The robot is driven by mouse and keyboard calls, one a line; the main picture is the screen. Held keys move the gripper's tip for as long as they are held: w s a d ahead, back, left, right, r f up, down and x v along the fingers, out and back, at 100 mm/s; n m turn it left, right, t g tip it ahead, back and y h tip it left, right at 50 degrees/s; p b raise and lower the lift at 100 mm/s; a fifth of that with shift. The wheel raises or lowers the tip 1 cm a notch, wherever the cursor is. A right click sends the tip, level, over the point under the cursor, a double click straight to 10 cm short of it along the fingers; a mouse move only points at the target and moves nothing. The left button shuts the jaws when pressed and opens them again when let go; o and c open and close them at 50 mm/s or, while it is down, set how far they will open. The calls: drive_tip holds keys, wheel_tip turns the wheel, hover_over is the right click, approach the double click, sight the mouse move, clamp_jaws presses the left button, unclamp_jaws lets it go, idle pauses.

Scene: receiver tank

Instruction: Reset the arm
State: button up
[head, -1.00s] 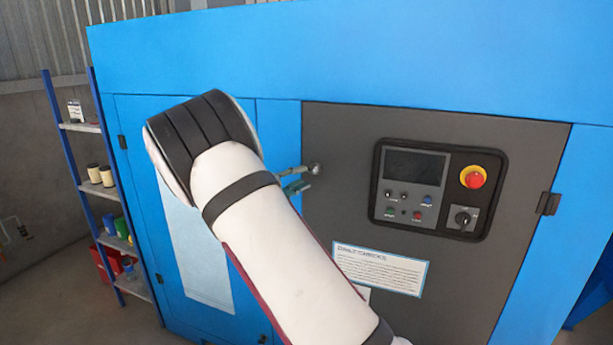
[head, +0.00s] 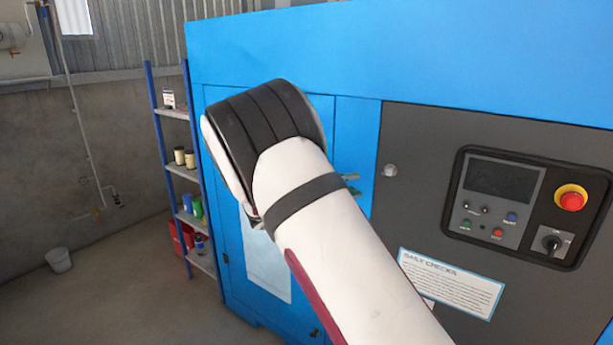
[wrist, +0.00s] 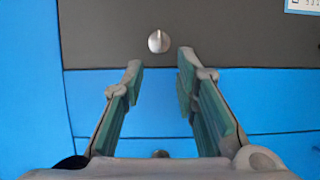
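My gripper (wrist: 160,85) is open and empty in the wrist view, its two green-padded fingers apart. A round silver knob (wrist: 158,41) on the dark panel (wrist: 230,30) shows just beyond the gap between the fingertips. I cannot tell the distance to it, but nothing is between the fingers. In the head view my white arm covers most of the gripper; only a bit of a green finger (head: 347,177) shows beside it. The knob also shows in the head view (head: 390,170), right of that finger.
The blue machine cabinet (head: 400,55) fills the middle and right. Its control panel (head: 525,205) has a red stop button (head: 571,198) and a rotary switch (head: 552,242). A shelf rack (head: 172,112) stands left of it. Open floor (head: 110,270) with a bucket (head: 59,260) lies at far left.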

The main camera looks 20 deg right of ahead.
drive_tip(key=shift+s, duration=0.1)
drive_tip(key=s+d+r+m+g+y, duration=0.15)
drive_tip(key=s+y, duration=0.25)
drive_tip(key=s, duration=0.4)
drive_tip(key=s+d+r+m+g+y, duration=0.1)
drive_tip(key=s+m+g+y, duration=0.15)
drive_tip(key=s, duration=0.65)
drive_tip(key=s+a+r+t+y, duration=0.1)
drive_tip(key=s+a+y, duration=0.4)
drive_tip(key=s, duration=0.5)
drive_tip(key=s+a+r+n+t+y, duration=0.1)
drive_tip(key=s+a+t+y, duration=0.3)
drive_tip(key=s+a, duration=0.5)
drive_tip(key=shift+s+a+r+y, duration=0.25)
drive_tip(key=shift+s+r+y, duration=0.55)
drive_tip(key=shift+s+y, duration=0.25)
drive_tip(key=shift+d, duration=0.1)
